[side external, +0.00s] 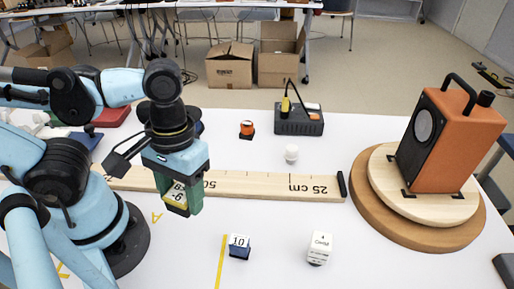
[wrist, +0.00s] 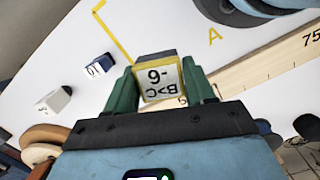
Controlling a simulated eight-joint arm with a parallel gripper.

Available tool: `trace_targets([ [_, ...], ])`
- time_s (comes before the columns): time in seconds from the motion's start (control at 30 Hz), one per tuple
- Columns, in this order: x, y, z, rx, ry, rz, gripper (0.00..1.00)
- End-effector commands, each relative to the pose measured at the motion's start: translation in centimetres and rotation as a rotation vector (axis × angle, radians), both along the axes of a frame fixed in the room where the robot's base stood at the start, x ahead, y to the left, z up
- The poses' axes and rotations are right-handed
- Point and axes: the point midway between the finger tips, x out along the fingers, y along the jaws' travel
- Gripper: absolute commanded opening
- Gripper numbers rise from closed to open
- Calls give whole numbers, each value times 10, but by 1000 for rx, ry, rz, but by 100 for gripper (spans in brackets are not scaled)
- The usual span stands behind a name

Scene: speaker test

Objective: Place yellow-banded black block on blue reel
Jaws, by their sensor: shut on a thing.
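The yellow-banded black block (side external: 177,199) is between the green fingers of my gripper (side external: 181,194), which is shut on it. It is held over the near edge of the wooden ruler; its exact height is unclear. In the wrist view, the block (wrist: 160,82) shows a white label with a yellow border between the fingertips (wrist: 162,86). I cannot make out the blue reel for certain. A dark blue thing (side external: 199,128) shows partly behind my wrist, too hidden to identify.
The long wooden ruler (side external: 250,184) crosses the table. Two small labelled blocks (side external: 239,246) (side external: 319,247) stand in front. An orange speaker (side external: 455,140) stands on a wooden turntable (side external: 365,190) at right. A white knob (side external: 291,153), an orange-black piece (side external: 247,130) and a black box (side external: 298,121) are behind.

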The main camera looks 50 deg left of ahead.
Motion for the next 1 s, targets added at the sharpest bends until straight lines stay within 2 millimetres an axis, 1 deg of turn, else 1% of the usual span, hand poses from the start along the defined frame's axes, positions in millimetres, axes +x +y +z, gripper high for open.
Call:
trace_targets([
  [0.07, 4, 1, 4, 0, -1, 32, 23],
  [0.17, 16, 5, 12, 3, -3, 140, 23],
  [0.27, 37, 13, 22, 6, -7, 326, 23],
  [0.37, 64, 28, 34, 10, -10, 565, 23],
  [0.4, 75, 36, 38, 11, -11, 666, 23],
  [0.47, 91, 49, 44, 13, -12, 813, 23],
  [0.57, 117, 74, 53, 13, -12, 1060, 23],
  [0.7, 147, 116, 62, 11, -10, 1391, 23],
  [0.8, 162, 145, 67, 9, -6, 1593, 23],
  [0.9, 171, 169, 69, 5, -4, 1747, 23],
  [1.0, 177, 186, 71, 2, -2, 1851, 23],
])
